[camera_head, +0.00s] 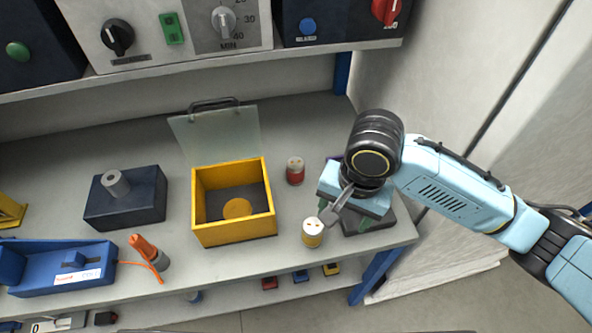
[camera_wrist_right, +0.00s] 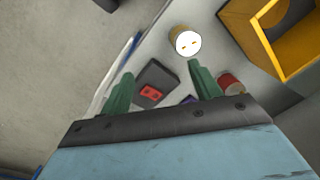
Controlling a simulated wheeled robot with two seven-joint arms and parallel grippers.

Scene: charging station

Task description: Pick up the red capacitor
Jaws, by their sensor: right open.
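The red capacitor (camera_head: 295,176) stands upright on the table, right of the yellow box, with a pale top. In the right wrist view it (camera_wrist_right: 231,84) shows just right of one green finger, partly hidden by the gripper. My right gripper (camera_head: 344,217) is open and empty, nearer the front edge and right of the red capacitor. In the wrist view its two green fingers (camera_wrist_right: 160,88) are spread apart, with the capacitor outside them. My left gripper is in neither view.
A yellow capacitor (camera_head: 312,238) stands close left of my right gripper. The yellow box (camera_head: 235,238) has its clear lid (camera_head: 205,135) raised. A dark block (camera_wrist_right: 157,77) with a red socket lies below the right gripper. A shelf (camera_head: 250,62) hangs over the table's back.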

